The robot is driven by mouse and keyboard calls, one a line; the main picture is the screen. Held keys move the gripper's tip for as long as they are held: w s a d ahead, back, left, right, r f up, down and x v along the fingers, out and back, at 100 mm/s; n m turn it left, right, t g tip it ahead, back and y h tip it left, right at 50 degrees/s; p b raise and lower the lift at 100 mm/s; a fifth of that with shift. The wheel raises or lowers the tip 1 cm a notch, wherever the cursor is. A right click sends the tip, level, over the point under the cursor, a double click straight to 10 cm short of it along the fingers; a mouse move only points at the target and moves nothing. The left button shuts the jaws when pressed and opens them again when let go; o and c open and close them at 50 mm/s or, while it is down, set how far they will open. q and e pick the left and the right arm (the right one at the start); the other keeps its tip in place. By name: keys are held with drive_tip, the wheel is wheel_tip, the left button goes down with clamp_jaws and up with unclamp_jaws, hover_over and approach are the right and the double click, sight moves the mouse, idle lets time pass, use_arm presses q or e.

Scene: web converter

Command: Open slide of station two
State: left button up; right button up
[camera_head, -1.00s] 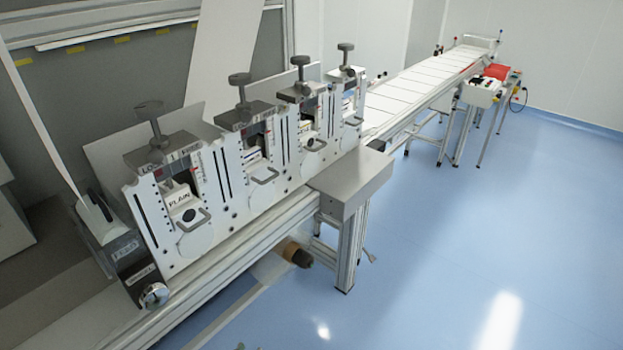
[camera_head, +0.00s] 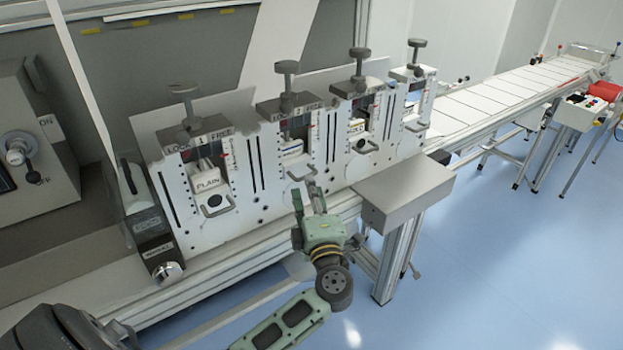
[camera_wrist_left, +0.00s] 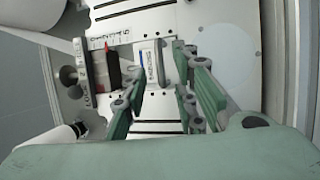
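Station two is the second white station from the left. Its slide (camera_head: 291,150) is a pale block with a small label, sitting in the upright slot, with a grey handle (camera_head: 302,171) below it. My left gripper (camera_head: 308,192) is just in front of and below this handle. In the left wrist view the green fingers (camera_wrist_left: 160,84) are spread apart, with the labelled slide (camera_wrist_left: 150,62) showing between and beyond them. I cannot tell whether a finger touches the handle, which the fingers partly hide. My right gripper is not in view.
Station one with its PLAIN slide (camera_head: 207,178) stands to the left, and further stations stand to the right. A grey box (camera_head: 405,190) juts out from the rail right of my gripper. A conveyor (camera_head: 500,98) runs to the back right. The blue floor in front is clear.

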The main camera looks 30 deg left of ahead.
use_arm(q)
drive_tip(key=x, duration=0.3)
drive_tip(key=shift+w, duration=0.1)
drive_tip(key=shift+c, duration=0.2)
clamp_jaws()
drive_tip(key=shift+r, duration=0.1)
